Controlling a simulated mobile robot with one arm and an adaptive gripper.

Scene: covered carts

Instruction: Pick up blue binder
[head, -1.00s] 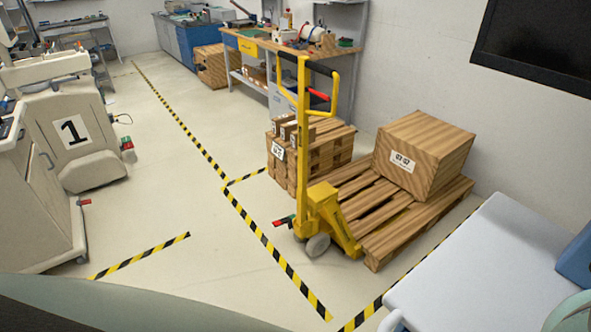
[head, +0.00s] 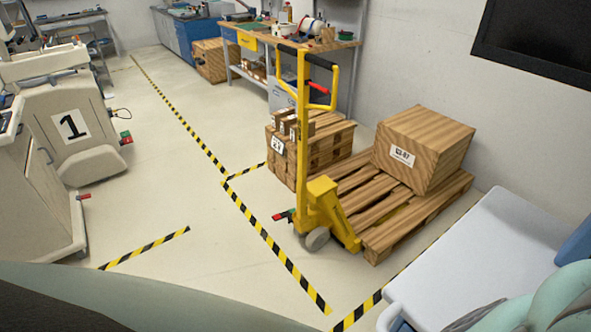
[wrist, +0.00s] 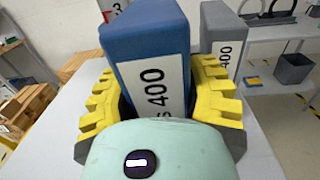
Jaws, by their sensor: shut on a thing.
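The blue binder (wrist: 145,45) stands upright in the wrist view, with a white label reading 400 on its spine. My gripper (wrist: 160,85) has its yellow ribbed fingers on both sides of the binder and is shut on it. The binder's lower part is hidden by my pale green wrist, and I cannot tell whether it touches the surface below. In the head view, part of a blue thing (head: 577,243) shows at the right edge, partly behind my arm. My gripper is not visible there.
A grey binder (wrist: 225,45) with a similar label stands close behind at right. The pale cart top (head: 490,245) is otherwise mostly clear. A yellow pallet jack (head: 322,205), a wooden pallet (head: 385,225) and a box (head: 425,150) stand left of the cart. A grey bin (wrist: 293,69) sits at far right.

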